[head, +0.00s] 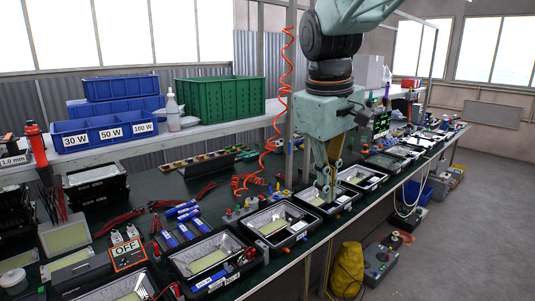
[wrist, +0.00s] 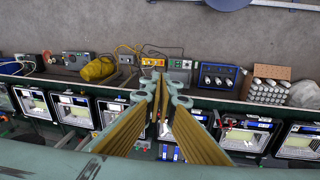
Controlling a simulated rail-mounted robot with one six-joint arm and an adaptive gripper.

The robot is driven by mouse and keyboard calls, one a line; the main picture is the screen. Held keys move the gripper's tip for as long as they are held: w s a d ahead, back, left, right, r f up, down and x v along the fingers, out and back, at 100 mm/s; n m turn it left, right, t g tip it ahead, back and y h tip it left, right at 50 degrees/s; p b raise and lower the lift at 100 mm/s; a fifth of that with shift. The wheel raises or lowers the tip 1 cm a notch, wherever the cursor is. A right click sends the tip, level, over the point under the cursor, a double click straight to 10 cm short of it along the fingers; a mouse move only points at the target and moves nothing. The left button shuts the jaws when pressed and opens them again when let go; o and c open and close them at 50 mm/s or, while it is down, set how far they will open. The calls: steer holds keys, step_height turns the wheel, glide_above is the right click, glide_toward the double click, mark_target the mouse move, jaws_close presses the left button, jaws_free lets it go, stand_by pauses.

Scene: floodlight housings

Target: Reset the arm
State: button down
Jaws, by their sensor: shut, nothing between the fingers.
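My gripper (head: 328,190) hangs from my arm in the head view, pointing down over the row of floodlight housings on the bench. Its fingers are shut with nothing between them. In the wrist view my gripper (wrist: 164,88) shows both long fingers converging near the middle. A floodlight housing (head: 290,237) lies left of the fingertips in the head view, and another housing (head: 362,179) lies to their right. The fingers partly cover the housing behind them (head: 309,198); whether they touch it I cannot tell.
Green bench (head: 150,192) carries tools, a meter reading OFF (head: 128,254) and red leads. A red coiled hose (head: 285,95) hangs beside my arm. Blue bins (head: 103,126) and a green crate (head: 220,98) stand on the shelf. A yellow bag (head: 347,268) lies on the floor.

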steer(key=s+d+f+m+t+b, duration=0.1)
steer(key=s+d+f+m, duration=0.1)
steer(key=s, duration=1.4)
steer(key=s+d+f+m+t+y+b, duration=0.1)
steer(key=s+d+m, duration=0.4)
steer(key=s, duration=1.1)
steer(key=shift+d+f+b, duration=0.15)
steer(key=shift+f+b, duration=0.35)
steer(key=shift+f, duration=0.55)
steer(key=shift+w+d, duration=0.1)
steer(key=shift+d, duration=0.05)
